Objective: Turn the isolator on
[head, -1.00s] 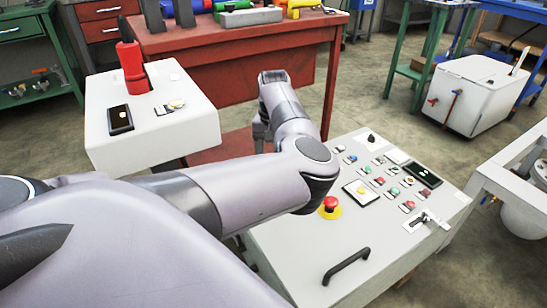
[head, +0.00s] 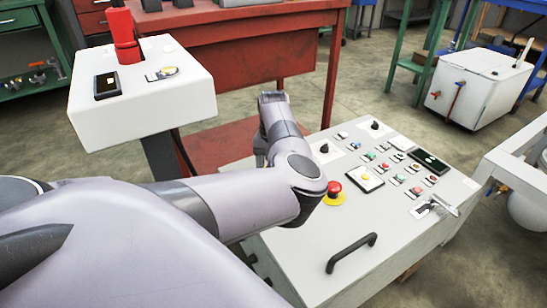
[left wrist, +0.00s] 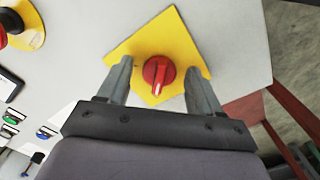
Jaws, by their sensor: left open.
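The isolator is a red rotary knob (left wrist: 158,72) on a yellow square plate (left wrist: 150,40), seen in the left wrist view near a corner of the grey panel. A white mark shows on the knob's handle. My left gripper (left wrist: 160,78) is open, with one finger on each side of the knob and a gap to it on both sides. I cannot tell how deep the fingers reach. In the head view my left arm hides the isolator, and the left gripper (head: 262,150) shows only in part behind the wrist. My right gripper is not in view.
The control panel (head: 300,262) carries a red emergency stop (head: 334,188), several small buttons, a key lever (head: 433,206) and a black handle (head: 351,253). A white pedestal box (head: 140,100) stands left. A red workbench (head: 230,65) stands behind.

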